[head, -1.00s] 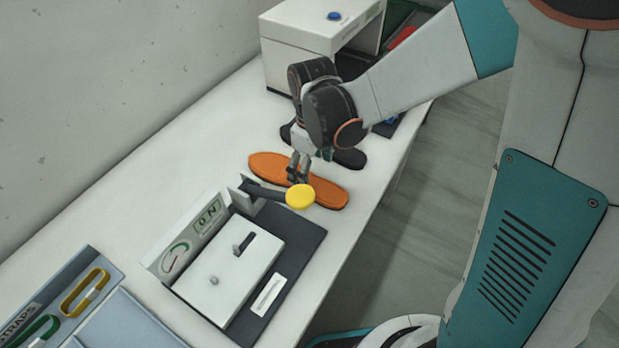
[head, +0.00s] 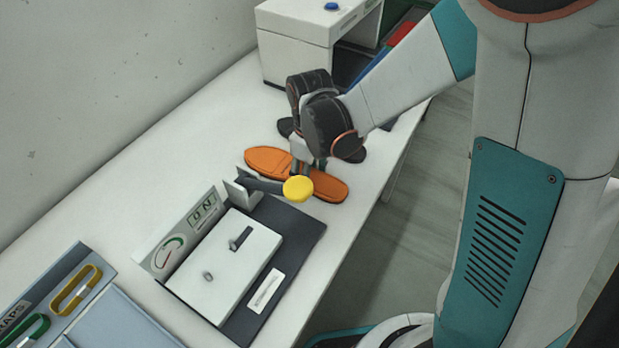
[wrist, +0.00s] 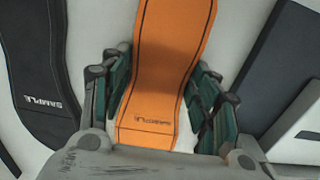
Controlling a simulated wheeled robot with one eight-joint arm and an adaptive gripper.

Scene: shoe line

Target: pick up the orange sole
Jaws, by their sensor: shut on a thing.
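The orange sole (head: 265,161) lies across the white table, between a black sole and the press-like device. In the wrist view the orange sole (wrist: 168,70) runs lengthwise between my fingers, with small lettering near its close end. My gripper (head: 303,170) is down at its middle, shut on it with a finger at each long edge; it also shows in the wrist view (wrist: 160,88). The sole looks flat at table level; I cannot tell any gap under it. The fingertips are partly hidden in the head view.
The black sole (wrist: 38,70), marked SAMPLE, lies close beside the orange one. The device (head: 222,268) has a lever with a yellow knob (head: 298,189) that overlaps the orange sole in the head view. A white box-like machine (head: 300,48) stands behind. A strap tray (head: 60,262) is front left.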

